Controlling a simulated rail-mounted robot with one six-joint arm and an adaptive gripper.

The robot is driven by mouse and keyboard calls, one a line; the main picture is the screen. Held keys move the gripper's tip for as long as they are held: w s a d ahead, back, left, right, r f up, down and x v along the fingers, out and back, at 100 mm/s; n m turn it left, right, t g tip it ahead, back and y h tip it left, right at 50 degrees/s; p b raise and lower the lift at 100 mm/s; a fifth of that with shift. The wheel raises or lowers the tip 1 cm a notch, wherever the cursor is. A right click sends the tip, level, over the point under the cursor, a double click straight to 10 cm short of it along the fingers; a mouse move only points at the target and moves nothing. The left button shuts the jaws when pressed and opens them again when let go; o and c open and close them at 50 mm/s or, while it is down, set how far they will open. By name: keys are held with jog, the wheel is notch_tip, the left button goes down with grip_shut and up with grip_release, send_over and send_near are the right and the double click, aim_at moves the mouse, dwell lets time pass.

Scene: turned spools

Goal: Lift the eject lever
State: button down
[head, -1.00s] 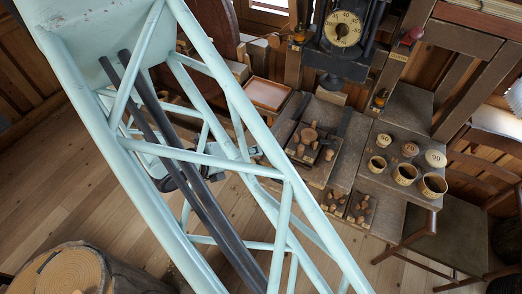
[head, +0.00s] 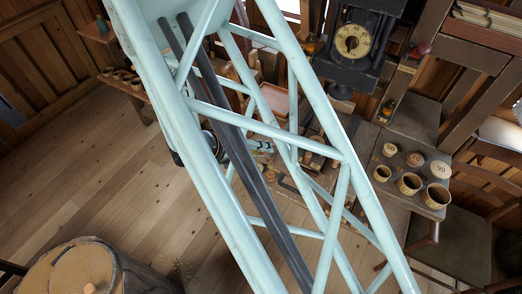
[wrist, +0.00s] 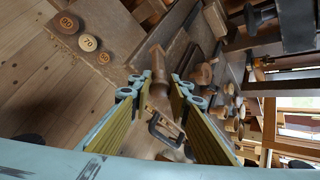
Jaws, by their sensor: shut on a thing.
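My gripper (wrist: 160,88) is in the wrist view, its two yellow-padded fingers closed around a turned wooden handle (wrist: 156,65). The handle appears to be the eject lever's grip. A black U-shaped bracket (wrist: 166,132) shows between the fingers, below the handle; I cannot tell how the two join. In the head view, my pale blue lattice arm covers most of the gripper and the bench's working area. I cannot tell whether the lever is raised.
Numbered round pieces (head: 415,159) and open cups (head: 410,184) stand on the bench's right part. A black dial device (head: 352,41) stands behind. A chair (head: 450,235) is at the right, a round wooden block (head: 80,270) at lower left. The floor at left is clear.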

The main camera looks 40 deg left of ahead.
jog(key=shift+w+r, duration=0.1)
jog(key=shift+r, duration=0.05)
jog(key=c, duration=2.4)
grip_release()
jog(key=shift+v, duration=5.95)
